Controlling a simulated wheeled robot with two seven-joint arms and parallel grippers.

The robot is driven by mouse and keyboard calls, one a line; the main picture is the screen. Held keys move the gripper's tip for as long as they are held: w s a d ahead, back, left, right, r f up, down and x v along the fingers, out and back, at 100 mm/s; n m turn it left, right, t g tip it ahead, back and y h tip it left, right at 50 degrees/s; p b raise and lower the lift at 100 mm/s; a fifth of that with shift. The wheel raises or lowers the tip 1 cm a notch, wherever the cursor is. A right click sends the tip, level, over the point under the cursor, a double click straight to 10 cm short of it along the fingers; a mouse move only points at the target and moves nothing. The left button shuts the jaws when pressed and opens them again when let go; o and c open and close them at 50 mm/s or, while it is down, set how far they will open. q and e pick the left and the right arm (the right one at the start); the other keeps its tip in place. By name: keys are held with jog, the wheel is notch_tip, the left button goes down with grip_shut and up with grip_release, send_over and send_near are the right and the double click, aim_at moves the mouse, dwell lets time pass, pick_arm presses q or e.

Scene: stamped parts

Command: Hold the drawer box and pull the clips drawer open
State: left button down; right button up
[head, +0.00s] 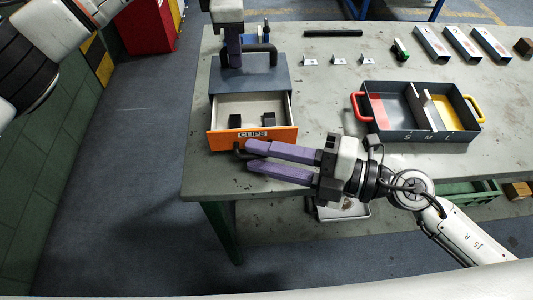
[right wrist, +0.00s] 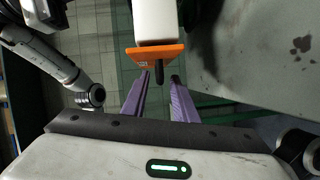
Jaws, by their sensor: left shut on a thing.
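The grey-blue drawer box (head: 250,77) stands at the table's left end. Its clips drawer (head: 253,138), with an orange front labelled CLIPS, is out towards me and shows a pale inside with two dark blocks. My left gripper (head: 234,62) is shut on the black handle (head: 272,50) on top of the box. My right gripper (head: 249,155) is open in front of the drawer. In the right wrist view its purple fingers (right wrist: 159,80) are apart, with the black drawer handle (right wrist: 159,72) between their tips and visible gaps on both sides.
A dark divided tray (head: 415,133) with red and yellow handles stands on the table (head: 320,92) to the right. Small metal brackets (head: 339,60), a black rod (head: 333,33) and long blocks (head: 461,42) lie behind. The table's front edge runs below my right gripper.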

jog(key=v, duration=1.2)
pick_arm(q)
jog(key=c, duration=1.7)
grip_release()
jog(key=shift+r, duration=0.1)
jog(key=r, duration=0.4)
jog(key=s+r, duration=0.1)
jog(key=r, duration=0.2)
jog(key=s+r, duration=0.1)
jog(key=r, duration=0.3)
jog(key=shift+s+r, duration=0.2)
jog(key=shift+r, duration=0.1)
